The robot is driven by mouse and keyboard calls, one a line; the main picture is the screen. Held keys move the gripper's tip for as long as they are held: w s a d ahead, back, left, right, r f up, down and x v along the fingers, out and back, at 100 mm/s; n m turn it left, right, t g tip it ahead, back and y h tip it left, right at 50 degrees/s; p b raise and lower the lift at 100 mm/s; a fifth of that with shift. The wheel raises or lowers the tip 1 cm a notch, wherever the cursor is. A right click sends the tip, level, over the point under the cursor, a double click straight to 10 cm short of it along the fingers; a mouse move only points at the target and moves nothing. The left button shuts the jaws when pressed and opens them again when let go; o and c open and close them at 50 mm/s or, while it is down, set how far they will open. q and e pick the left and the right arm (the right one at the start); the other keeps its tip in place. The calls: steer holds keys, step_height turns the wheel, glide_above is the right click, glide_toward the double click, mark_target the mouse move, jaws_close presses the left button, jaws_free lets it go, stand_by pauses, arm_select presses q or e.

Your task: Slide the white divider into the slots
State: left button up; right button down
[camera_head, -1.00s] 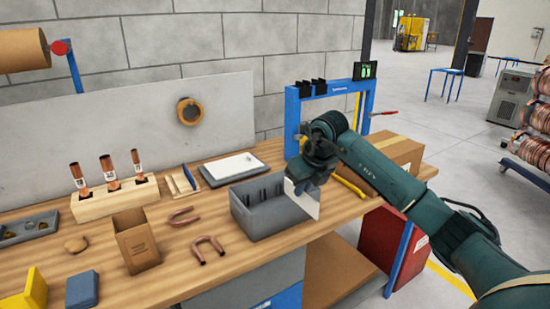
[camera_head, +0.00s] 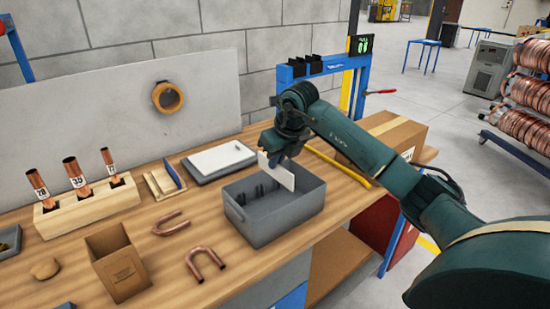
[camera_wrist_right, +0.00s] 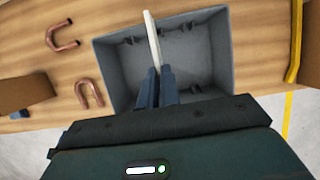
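The white divider (camera_head: 277,171) is a thin flat plate held upright by my right gripper (camera_head: 274,150). In the right wrist view the gripper's two fingers (camera_wrist_right: 158,86) are closed on the divider (camera_wrist_right: 152,38), which appears edge-on. The grey bin (camera_head: 262,228) stands on the workbench with its top open. Dark slot ribs (camera_head: 262,191) show on its inner wall, and ribs also show on both sides in the wrist view. The divider is over the bin opening; I cannot tell whether its lower edge is inside. My left gripper is not in view.
Two copper U-bends (camera_head: 206,264) lie left of the bin. An open cardboard box (camera_head: 118,262), a wooden block with copper tubes (camera_head: 88,207) and a grey tray with a white sheet (camera_head: 219,158) stand nearby. A yellow bar (camera_head: 340,169) and cardboard box (camera_head: 385,140) are to the right.

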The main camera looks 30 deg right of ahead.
mark_target(276, 179)
steer(key=shift+f+b, duration=0.3)
steer(key=shift+b, duration=0.05)
steer(key=shift+f+b, duration=0.45)
steer(key=shift+f, duration=0.2)
step_height(276, 179, down, 3)
steer(key=shift+f+b, duration=0.1)
steer(key=shift+b, duration=1)
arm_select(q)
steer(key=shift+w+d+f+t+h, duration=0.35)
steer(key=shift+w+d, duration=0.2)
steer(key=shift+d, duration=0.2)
arm_select(e)
steer(key=shift+f, duration=0.35)
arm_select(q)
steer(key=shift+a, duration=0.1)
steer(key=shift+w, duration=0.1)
